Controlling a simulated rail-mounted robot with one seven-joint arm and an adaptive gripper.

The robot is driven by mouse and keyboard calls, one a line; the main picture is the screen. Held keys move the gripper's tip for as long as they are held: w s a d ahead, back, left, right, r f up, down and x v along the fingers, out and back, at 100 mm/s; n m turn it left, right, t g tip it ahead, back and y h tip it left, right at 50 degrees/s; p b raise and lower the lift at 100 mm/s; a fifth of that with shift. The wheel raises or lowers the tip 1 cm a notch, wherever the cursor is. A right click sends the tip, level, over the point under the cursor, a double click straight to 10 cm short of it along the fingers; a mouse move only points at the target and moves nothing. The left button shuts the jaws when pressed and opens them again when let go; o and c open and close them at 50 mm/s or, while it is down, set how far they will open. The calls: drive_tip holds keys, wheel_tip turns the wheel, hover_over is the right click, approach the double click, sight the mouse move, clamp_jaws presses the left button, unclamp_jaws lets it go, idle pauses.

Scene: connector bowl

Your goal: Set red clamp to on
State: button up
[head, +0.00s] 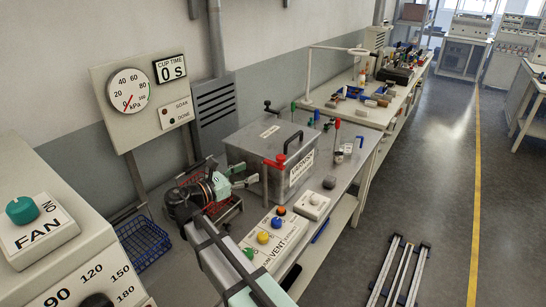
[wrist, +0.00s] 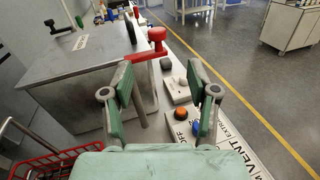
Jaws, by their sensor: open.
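The red clamp (head: 281,160) sits at the front top edge of the grey metal box (head: 250,172). In the wrist view the red clamp (wrist: 157,38) has an upright knob, and a short red arm runs left from its foot along the lid edge. My gripper (head: 238,183) is near the front of the box, beside the clamp and apart from it. In the wrist view my gripper (wrist: 161,82) has its green fingers spread wide with nothing between them. The clamp appears beyond the fingertips, between them in the picture. I cannot read any on or off mark at the clamp.
The box lid has a black handle (head: 293,142). A panel with blue (head: 263,237) and orange (head: 276,222) knobs lies in front. A white switch block (head: 312,205) stands right of it. A red wire basket (wrist: 55,165) is at lower left. A thin red-topped post (head: 337,124) stands behind.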

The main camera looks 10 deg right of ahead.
sight(277, 160)
drive_tip(key=shift+n+t, duration=0.3)
drive_tip(key=shift+n, duration=0.2)
drive_tip(key=p+x, duration=0.1)
drive_tip(key=x, duration=0.4)
drive_tip(key=p+x, duration=0.2)
drive_tip(key=x, duration=0.3)
drive_tip(key=f+p+x, duration=0.1)
drive_tip(key=x, duration=0.3)
drive_tip(key=shift+w+d+f+p, duration=0.1)
drive_tip(key=shift+w+d+p, duration=0.2)
drive_tip(key=shift+w+p, duration=0.1)
clamp_jaws()
